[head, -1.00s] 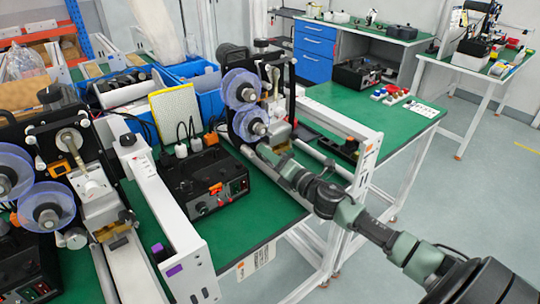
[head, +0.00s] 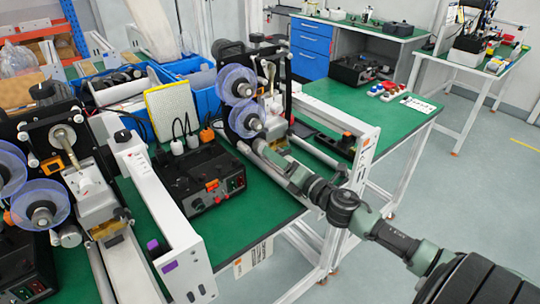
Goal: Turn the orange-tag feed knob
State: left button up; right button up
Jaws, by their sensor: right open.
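The orange tag (head: 367,142) is on the white end frame of the right-hand coder (head: 283,83), which carries two blue-rimmed reels (head: 241,118). I cannot make out the feed knob for certain; the area just below the lower reel is partly covered by my gripper. My right gripper (head: 262,149) is open at the front of this coder, below and right of the lower reel. Whether its fingers are around or touching anything is too small to tell. My right arm reaches in from the lower right. My left gripper is out of view.
A similar coder (head: 40,140) with a purple tag (head: 170,267) stands at the left. A black control box (head: 200,178) sits on the green bench between them. White rails run beside my gripper. The floor (head: 480,190) at the right is clear.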

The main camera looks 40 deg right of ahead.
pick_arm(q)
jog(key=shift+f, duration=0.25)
pick_arm(e)
jog(key=shift+s+d, duration=0.1)
jog(key=shift+s, duration=1.35)
